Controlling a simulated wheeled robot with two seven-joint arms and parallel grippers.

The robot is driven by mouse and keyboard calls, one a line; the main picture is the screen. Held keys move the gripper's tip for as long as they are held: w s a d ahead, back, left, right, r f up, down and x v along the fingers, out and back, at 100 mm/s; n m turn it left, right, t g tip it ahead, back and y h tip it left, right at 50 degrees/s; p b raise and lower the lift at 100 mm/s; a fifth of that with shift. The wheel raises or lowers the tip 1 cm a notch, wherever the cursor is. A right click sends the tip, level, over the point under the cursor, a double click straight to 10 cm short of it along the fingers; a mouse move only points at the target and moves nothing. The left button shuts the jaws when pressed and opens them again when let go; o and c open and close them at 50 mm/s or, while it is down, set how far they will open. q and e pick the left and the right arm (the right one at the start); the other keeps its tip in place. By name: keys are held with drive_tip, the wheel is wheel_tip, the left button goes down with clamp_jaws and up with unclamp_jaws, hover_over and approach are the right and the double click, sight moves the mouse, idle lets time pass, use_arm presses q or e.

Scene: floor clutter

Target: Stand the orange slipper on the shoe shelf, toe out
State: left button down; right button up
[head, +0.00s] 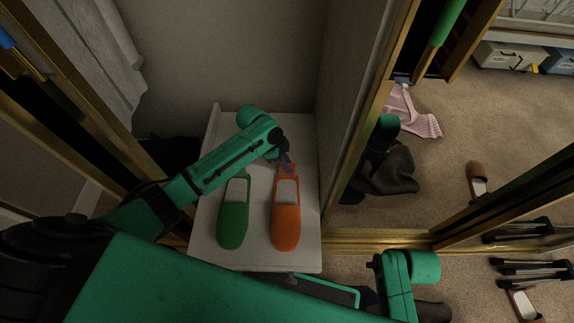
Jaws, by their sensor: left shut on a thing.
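The orange slipper (286,222) lies flat on the white shoe shelf (257,256), its rounded toe toward the front edge and its heel toward the back wall. My left gripper (286,164) is shut on its heel end; the fingers are small and dark here. The slipper looks level and at the board, but I cannot tell whether its sole bears fully on it. A green slipper (234,215) lies beside it on the left, toe also to the front, with a narrow gap. Part of my right arm shows at lower right; its gripper is not visible.
A grey wall panel (345,110) closes the shelf's right side, beside gold-framed panels. A brownish slipper (524,303) lies on the carpet at lower right; a similar one (478,181) shows higher up, possibly a reflection. A pink striped cloth (412,112) appears at upper right.

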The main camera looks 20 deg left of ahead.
use_arm(q)
drive_tip(key=c, duration=0.9)
unclamp_jaws()
drive_tip(key=shift+a+r, duration=0.1)
drive_tip(key=shift+r, duration=0.2)
drive_tip(key=p+v, duration=0.3)
drive_tip(key=v, duration=0.8)
drive_tip(key=shift+r+p, duration=0.2)
drive_tip(key=shift+p, duration=0.2)
use_arm(e)
drive_tip(key=s+d+f, duration=0.2)
drive_tip(key=s+f, duration=0.1)
drive_tip(key=f, duration=0.5)
drive_tip(key=shift+s, duration=0.4)
use_arm(q)
drive_tip(key=shift+s+a, duration=0.1)
drive_tip(key=shift+a, duration=0.05)
use_arm(e)
drive_tip(key=shift+d, duration=0.1)
